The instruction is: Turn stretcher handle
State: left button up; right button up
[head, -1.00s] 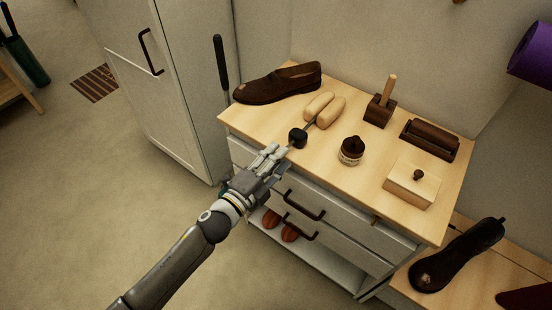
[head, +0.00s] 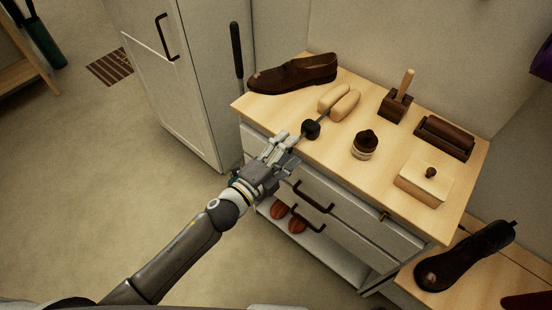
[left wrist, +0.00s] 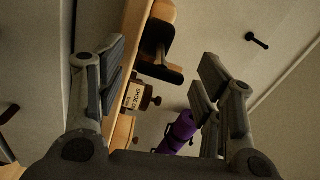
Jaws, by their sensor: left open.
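The shoe stretcher (head: 344,104) lies on the wooden cabinet top, with two pale wooden halves and a thin metal rod. The rod ends in a black round handle (head: 311,129) at the top's front edge. My left gripper (head: 285,143) is open just in front of and to the lower left of the handle. In the head view I cannot tell whether a finger touches it. In the left wrist view the open fingers (left wrist: 160,82) stand wide apart. A dark shape lies between them there; I cannot tell whether it is the handle. My right gripper is not in view.
On the top are a brown shoe (head: 292,75), a jar with a brown lid (head: 365,145), a brush with upright handle (head: 396,105), a dark roller-like object (head: 444,138) and a pale lidded box (head: 424,183). Drawer handles (head: 313,198) project below my gripper.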

pick_arm(q)
jog(key=v, duration=1.1)
jog(key=shift+s+a, duration=0.15)
jog(key=shift+s, duration=0.05)
jog(key=a+f+n+g+y, duration=0.1)
jog(key=a+f+n+y, duration=0.25)
jog(key=f, duration=0.45)
jog(key=a+f+n+g+y, duration=0.1)
jog(key=a+f+n+y, duration=0.2)
jog(key=f, duration=0.6)
jog(key=s+a+f+n+g+y, duration=0.1)
jog(key=s+a+f+n+g, duration=0.2)
jog(key=f, duration=0.5)
jog(key=s+a+f+n+y, duration=0.1)
jog(key=s+a+f+n, duration=0.25)
jog(key=f, duration=0.45)
jog(key=s+a+f+n+g, duration=0.1)
jog(key=s+f+n+g, duration=0.1)
jog(key=s+f, duration=0.3)
jog(key=s+a+f+n+g+y+p, duration=0.1)
jog(key=s+f+n+g, duration=0.2)
jog(key=s, duration=1)
jog(key=s+a+f+n+g+y, duration=0.1)
jog(key=s+f+n+g, duration=0.2)
jog(key=s+f, duration=0.4)
jog(key=s, duration=0.3)
jog(key=shift+f+g, duration=0.3)
jog(key=shift+f, duration=0.05)
jog(key=shift+s, duration=0.1)
